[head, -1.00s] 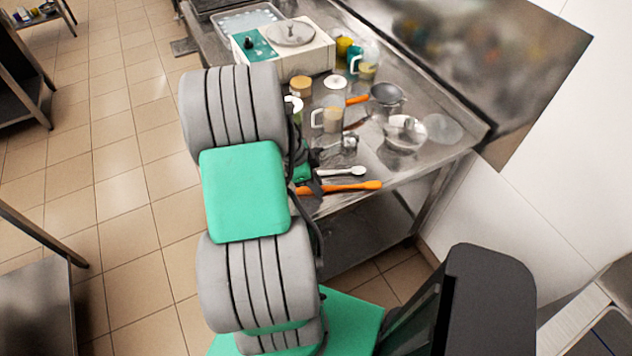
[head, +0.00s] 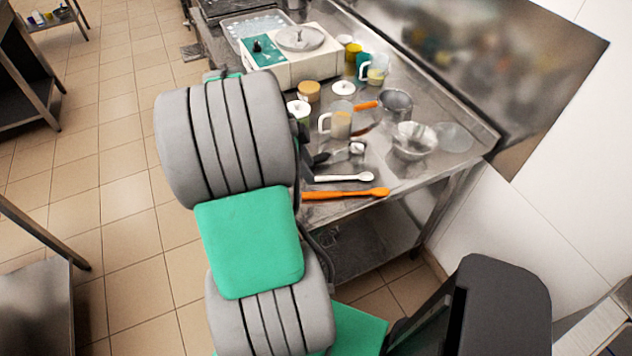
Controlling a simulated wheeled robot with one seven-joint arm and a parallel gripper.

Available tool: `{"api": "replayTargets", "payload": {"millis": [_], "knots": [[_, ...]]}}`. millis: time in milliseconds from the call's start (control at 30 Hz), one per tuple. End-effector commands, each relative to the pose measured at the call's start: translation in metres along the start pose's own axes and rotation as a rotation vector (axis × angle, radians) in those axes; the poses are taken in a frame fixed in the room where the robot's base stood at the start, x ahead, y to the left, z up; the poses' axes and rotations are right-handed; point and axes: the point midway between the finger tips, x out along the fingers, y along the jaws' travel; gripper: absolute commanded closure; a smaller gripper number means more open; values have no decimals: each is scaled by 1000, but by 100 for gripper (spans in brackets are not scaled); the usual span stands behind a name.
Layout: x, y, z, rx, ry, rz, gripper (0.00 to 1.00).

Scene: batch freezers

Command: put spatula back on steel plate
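A long orange spatula (head: 345,194) lies flat along the near edge of the steel worktop (head: 425,180). Its left end is hidden behind my arm. A white spoon-like utensil (head: 345,178) lies just behind it, roughly parallel. I cannot make out a separate steel plate apart from the worktop's steel surface. My gripper is hidden behind my own grey and green arm links, so I cannot see whether it holds anything.
A scoop-like tool (head: 356,148), clear jug (head: 337,122), steel bowl (head: 414,141) and steel pan (head: 396,102) stand behind the utensils. A white and green machine (head: 292,55) is farther back. The worktop's right front corner is fairly clear.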

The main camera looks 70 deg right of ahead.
Motion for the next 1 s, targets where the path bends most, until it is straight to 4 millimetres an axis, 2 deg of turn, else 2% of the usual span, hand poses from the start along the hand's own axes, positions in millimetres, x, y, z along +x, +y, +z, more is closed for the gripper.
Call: {"api": "replayTargets", "payload": {"millis": [233, 267, 367, 400, 467, 500, 567, 600, 700, 800, 867, 1000], "knots": [[-21, 0, 6, -39, -8, -14, 60], [-27, 0, 13, -88, -15, -30, 60], [-67, 8, 64, -438, -60, -154, 60], [-90, 20, 94, -653, -79, -230, 60], [-124, 49, 142, -1023, -99, -364, 60], [-146, 75, 171, -1276, -103, -462, 60], [-171, 121, 207, -1636, -94, -612, 60], [-183, 152, 225, -1852, -80, -706, 60], [-200, 217, 250, -2257, -33, -902, 60], [-204, 250, 258, -2453, 2, -1005, 60], [-204, 256, 259, -2490, 9, -1024, 60], [-204, 255, 259, -2490, 9, -1021, 60]]}}
